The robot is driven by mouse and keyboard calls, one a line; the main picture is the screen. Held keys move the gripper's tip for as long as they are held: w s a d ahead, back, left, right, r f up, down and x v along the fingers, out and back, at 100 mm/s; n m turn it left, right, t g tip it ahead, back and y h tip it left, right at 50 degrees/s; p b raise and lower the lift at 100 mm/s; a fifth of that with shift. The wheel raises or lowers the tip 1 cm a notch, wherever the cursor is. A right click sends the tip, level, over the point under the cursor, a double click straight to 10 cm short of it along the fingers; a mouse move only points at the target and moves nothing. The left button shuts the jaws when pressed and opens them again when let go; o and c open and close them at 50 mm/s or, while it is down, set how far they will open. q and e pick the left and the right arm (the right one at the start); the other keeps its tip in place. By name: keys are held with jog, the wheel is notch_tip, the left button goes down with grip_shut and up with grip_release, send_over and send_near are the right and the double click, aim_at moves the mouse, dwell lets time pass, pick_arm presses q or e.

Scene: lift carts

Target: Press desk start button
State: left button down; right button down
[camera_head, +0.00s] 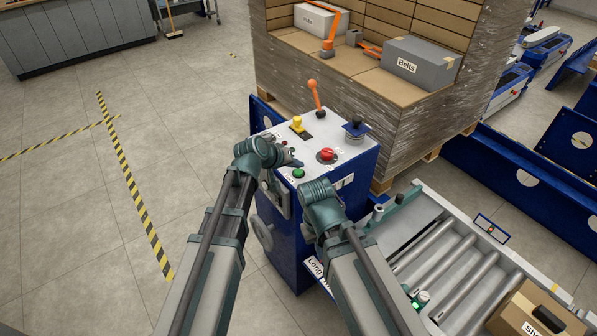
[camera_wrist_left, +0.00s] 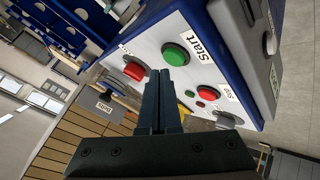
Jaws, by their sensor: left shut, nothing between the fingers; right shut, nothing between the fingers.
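The control desk (camera_head: 341,170) has a blue body and a pale sloping top. Its green start button (camera_head: 298,173) is near the top's front edge; in the left wrist view the green button (camera_wrist_left: 175,54) sits beside a "Start" label (camera_wrist_left: 199,48). My left gripper (camera_head: 294,162) is shut and empty over the desk top, just behind the green button. In the left wrist view its fingertips (camera_wrist_left: 159,74) appear just beside the button; contact cannot be told. My right gripper (camera_head: 308,232) is shut and empty, low by the desk's front, partly hidden by its wrist.
A red stop button (camera_wrist_left: 209,93) is near start. A wrapped pallet stack (camera_head: 410,125) is behind; a roller conveyor (camera_head: 440,250) is right.

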dwell(0.4)
pick_arm(q)
jog(key=shift+f+b, duration=0.4)
jog(key=shift+b, duration=0.05)
